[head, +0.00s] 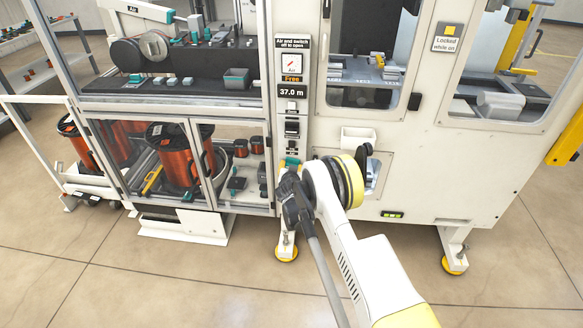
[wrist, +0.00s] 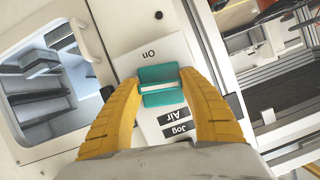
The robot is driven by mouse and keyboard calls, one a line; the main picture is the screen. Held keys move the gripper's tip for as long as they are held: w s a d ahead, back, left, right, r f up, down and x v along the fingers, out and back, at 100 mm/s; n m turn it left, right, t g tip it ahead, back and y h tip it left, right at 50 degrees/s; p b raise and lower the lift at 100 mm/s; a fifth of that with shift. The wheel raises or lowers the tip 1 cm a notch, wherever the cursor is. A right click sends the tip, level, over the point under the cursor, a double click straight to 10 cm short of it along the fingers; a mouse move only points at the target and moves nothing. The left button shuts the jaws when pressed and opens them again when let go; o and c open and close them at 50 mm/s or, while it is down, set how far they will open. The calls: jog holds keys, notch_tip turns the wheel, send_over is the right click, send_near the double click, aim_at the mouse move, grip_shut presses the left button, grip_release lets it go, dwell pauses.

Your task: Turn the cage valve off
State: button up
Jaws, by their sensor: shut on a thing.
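The cage valve appears to be the teal handle (wrist: 161,73) with a pale bar across its middle, on a white panel in the wrist view. My gripper and arm hide most of the valve there.
To the left is a glazed cage (head: 196,170) with copper wire spools. A white machine cabinet (head: 430,160) stands to the right. The floor in front is open.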

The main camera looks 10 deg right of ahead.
jog(key=shift+n+h, duration=0.6)
jog(key=shift+n, duration=0.2)
jog(key=o, duration=1.2)
jog(key=v, duration=1.2)
jog(key=shift+r, duration=0.2)
jog(key=shift+w, duration=0.1)
